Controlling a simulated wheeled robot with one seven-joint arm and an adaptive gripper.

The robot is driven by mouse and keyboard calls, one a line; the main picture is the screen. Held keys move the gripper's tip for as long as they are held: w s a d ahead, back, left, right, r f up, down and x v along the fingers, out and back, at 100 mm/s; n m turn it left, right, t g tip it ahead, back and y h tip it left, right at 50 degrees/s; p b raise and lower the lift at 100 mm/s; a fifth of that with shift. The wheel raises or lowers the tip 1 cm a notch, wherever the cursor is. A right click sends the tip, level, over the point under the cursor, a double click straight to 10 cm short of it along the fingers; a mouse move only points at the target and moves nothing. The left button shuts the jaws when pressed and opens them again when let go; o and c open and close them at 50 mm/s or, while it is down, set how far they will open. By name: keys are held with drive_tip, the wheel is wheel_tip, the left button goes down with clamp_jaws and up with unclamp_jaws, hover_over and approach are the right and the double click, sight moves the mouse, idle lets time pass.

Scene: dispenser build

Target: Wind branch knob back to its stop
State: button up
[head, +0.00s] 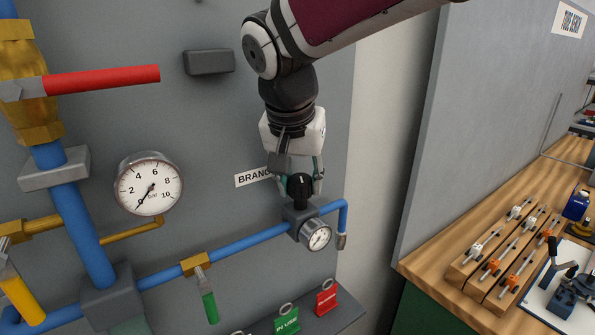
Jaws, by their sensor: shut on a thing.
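The black branch knob (300,187) sits on top of a dark regulator body (296,218) on the blue branch pipe. My gripper (301,184) comes down from above and is shut on the knob, one finger on each side. A small round gauge (316,235) is on the front of the regulator. A white label reading "BRANC" (253,177) is on the panel just left of the knob; its right end is hidden behind my gripper. The knob's turn position cannot be told.
A large gauge (149,184) stands left, needle near zero. A red lever (102,79) sticks out at upper left. A green-handled valve (208,299) is on the branch pipe. A wooden bench (440,259) is at right.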

drive_tip(key=n+y, duration=0.2)
drive_tip(key=n, duration=0.3)
drive_tip(key=shift+n, duration=0.4)
drive_tip(key=n+y+b, duration=0.1)
drive_tip(key=n, duration=0.1)
drive_tip(key=n+y+b, duration=0.1)
drive_tip(key=n, duration=0.2)
drive_tip(key=shift+w+g, duration=0.15)
drive_tip(key=shift+g, duration=0.25)
drive_tip(key=n+g+b, duration=0.1)
drive_tip(key=n, duration=0.2)
drive_tip(key=n+g+y+b, duration=0.1)
drive_tip(key=n+b, duration=0.1)
drive_tip(key=n, duration=0.1)
drive_tip(key=shift+n+y+b, duration=0.3)
drive_tip(key=shift+n, duration=0.1)
drive_tip(key=n+g+b, duration=0.2)
drive_tip(key=n, duration=0.3)
drive_tip(key=shift+n, duration=0.3)
drive_tip(key=o, duration=0.8)
drive_tip(key=shift+o, duration=0.2)
